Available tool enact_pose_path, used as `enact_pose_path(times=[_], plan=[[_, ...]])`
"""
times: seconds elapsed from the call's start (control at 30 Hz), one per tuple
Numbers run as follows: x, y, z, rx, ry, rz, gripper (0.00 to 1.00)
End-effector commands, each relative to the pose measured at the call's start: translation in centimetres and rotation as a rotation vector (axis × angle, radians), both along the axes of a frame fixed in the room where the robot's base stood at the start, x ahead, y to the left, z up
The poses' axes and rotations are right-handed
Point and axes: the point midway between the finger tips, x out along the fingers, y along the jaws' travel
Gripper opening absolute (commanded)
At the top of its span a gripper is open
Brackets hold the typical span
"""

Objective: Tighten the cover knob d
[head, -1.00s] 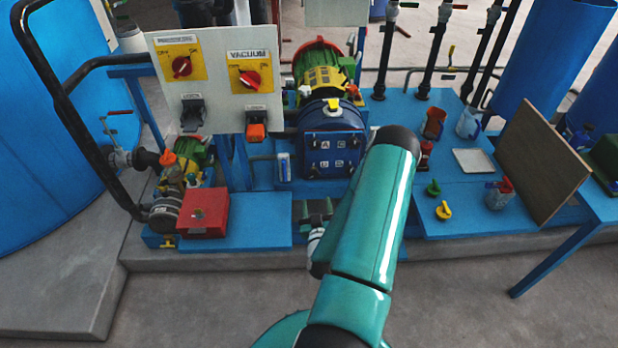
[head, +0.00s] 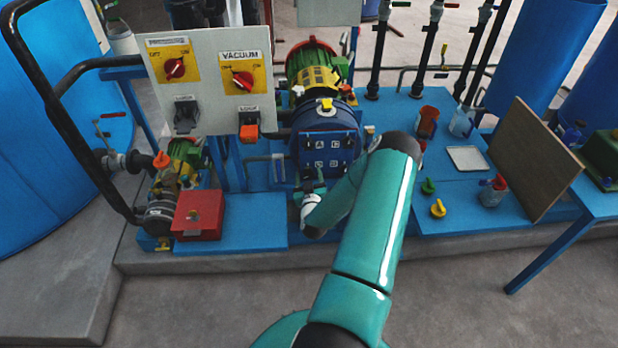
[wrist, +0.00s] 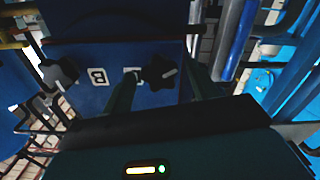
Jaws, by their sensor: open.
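The blue round cover (head: 326,143) of the pressure vessel carries small lettered labels and dark knobs in the head view. In the wrist view, a dark lobed knob (wrist: 159,73) with a pale mark lies between the fingers of my gripper (wrist: 166,75). Its label (wrist: 131,72) is partly hidden by the left finger, so I cannot read it; by its place it looks like knob d. A second dark knob (wrist: 60,73) sits left, beside label B (wrist: 97,77). My gripper (head: 314,181) is open, in front of the cover's lower part; I cannot tell whether the fingers touch the knob.
A switch panel (head: 211,85) stands left of the vessel, above a red box (head: 199,214). Right are a white tray (head: 467,159), a yellow knob-like part (head: 438,208), a green one (head: 428,186) and a leaning brown board (head: 530,160). The floor in front is clear.

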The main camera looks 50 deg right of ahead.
Motion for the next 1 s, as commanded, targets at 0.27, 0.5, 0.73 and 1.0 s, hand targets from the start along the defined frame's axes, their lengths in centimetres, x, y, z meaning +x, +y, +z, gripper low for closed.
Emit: enact_pose_path(times=[0.27, 0.5, 0.73, 1.0], plan=[[-0.03, 0.01, 0.01, 0.000, 0.000, 0.000, 0.20], [-0.03, 0.01, 0.02, 0.005, -0.007, 0.000, 0.15], [-0.02, 0.02, 0.06, 0.046, -0.054, 0.001, 0.15], [-0.03, -0.01, 0.11, 0.165, -0.192, 0.002, 0.15]])
